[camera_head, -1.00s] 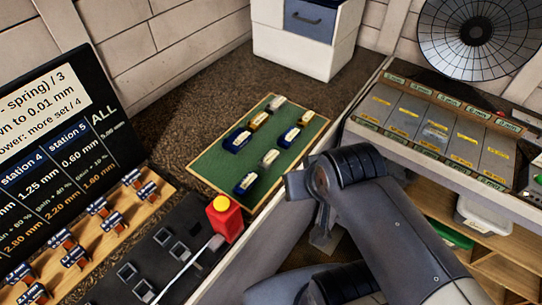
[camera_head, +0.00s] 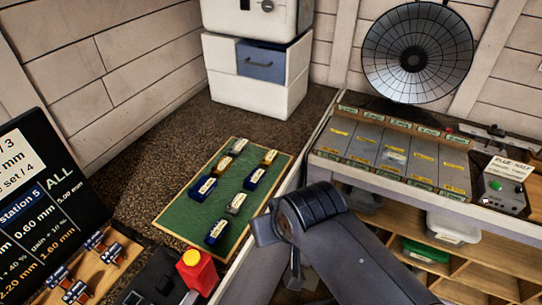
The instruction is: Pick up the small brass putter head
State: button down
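A green mat with a wooden rim (camera_head: 165,222) lies on the dark speckled bench in the head view. Several small labelled putter heads rest on it, apart from each other. Two near its far end look brass or gold: one at the far corner (camera_head: 238,147) and one at the right edge (camera_head: 270,157). Others are blue (camera_head: 203,187) or greyish (camera_head: 237,203). The labels are too small to read, so I cannot tell which is the small brass one. My arm is right of the mat; my gripper cannot be made out.
A red block with a yellow top (camera_head: 197,270) stands just in front of the mat. A dark display board (camera_head: 40,180) is at left. A labelled compartment tray (camera_head: 390,150) and a control box with a green button (camera_head: 500,187) sit at right.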

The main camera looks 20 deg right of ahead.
aim_at(266, 161)
jog(key=i+l+u, duration=0.35)
jog(key=l+u, duration=0.15)
jog(key=l, duration=0.15)
jog(key=i+l+u, duration=0.1)
jog(key=l+u, duration=0.15)
jog(key=l, duration=0.15)
